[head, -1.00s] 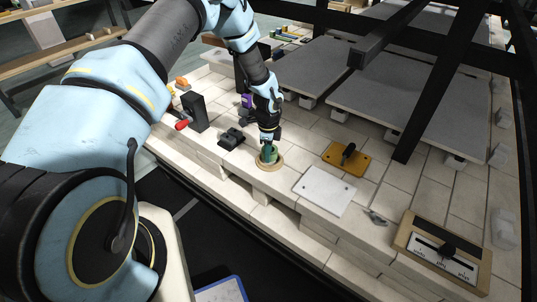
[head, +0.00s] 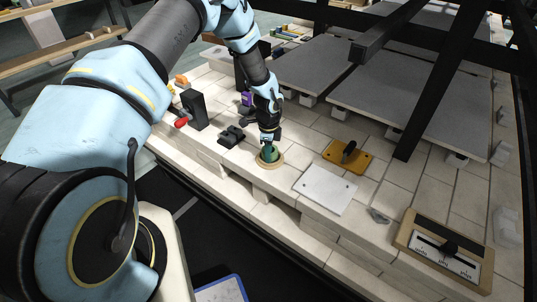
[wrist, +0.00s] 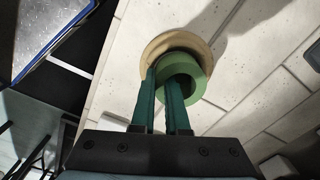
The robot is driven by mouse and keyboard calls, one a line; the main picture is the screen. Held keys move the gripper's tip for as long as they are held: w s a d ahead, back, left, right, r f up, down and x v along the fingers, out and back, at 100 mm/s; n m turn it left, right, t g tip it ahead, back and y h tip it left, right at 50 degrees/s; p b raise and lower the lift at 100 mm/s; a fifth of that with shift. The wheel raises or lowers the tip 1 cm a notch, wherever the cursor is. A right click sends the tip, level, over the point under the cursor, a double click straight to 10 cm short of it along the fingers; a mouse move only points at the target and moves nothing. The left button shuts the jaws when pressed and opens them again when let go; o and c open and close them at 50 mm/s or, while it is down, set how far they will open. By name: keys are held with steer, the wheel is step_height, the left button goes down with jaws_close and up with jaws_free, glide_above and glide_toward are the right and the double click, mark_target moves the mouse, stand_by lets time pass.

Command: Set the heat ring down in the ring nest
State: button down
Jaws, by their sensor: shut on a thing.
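The heat ring is a short green cylinder with an open middle. It shows in the wrist view (wrist: 199,77) and, small, in the head view (head: 269,154). The ring nest is a round tan piece on the pale brick ledge, seen in the wrist view (wrist: 152,52) and the head view (head: 259,162). My gripper (wrist: 164,80) is shut on the ring's wall, one dark green finger inside the ring and one outside. In the wrist view the ring overlaps the nest, offset towards lower right, and hides part of it. I cannot tell whether they touch.
A white plate (head: 325,190) and an orange plate with a black handle (head: 347,158) lie to the right. A black block (head: 231,136) and a stand with a red knob (head: 193,112) are to the left. A framed gauge (head: 443,250) sits at the front right.

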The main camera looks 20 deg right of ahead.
stand_by(0.3)
steer(key=c, duration=0.8)
jaws_free()
steer(key=shift+c, duration=0.2)
steer(key=shift+r, duration=0.1)
step_height(320, 180, up, 11)
steer(key=b, duration=0.2)
steer(key=shift+f, duration=0.2)
